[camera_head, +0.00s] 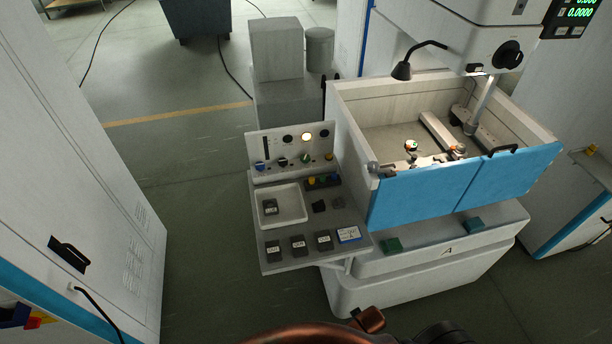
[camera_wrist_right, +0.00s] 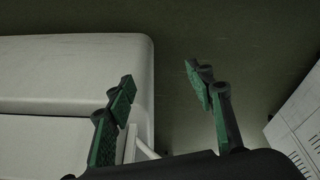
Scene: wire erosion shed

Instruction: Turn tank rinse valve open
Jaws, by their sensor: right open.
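The wash tank (camera_head: 345,125) is a pale open box with blue front doors (camera_head: 420,195), right of centre in the head view. No part is legibly marked as the rinse valve. A row of small coloured knobs sits on an upright panel (camera_head: 285,137) left of the tank; a grey round fitting (camera_head: 373,168) is at the tank's front left corner. I cannot tell which is the valve. My right gripper (camera_wrist_right: 160,78) is open and empty in the right wrist view, with green-padded fingers spread over the floor beside a white machine base (camera_wrist_right: 70,75). My left gripper is not in view.
Below the panel, a grey shelf (camera_head: 285,247) holds a white tray (camera_head: 300,205), dark labelled blocks and a small blue-edged card (camera_head: 348,234). A tall white cabinet (camera_head: 110,190) stands left. Floor between cabinet and shelf is clear.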

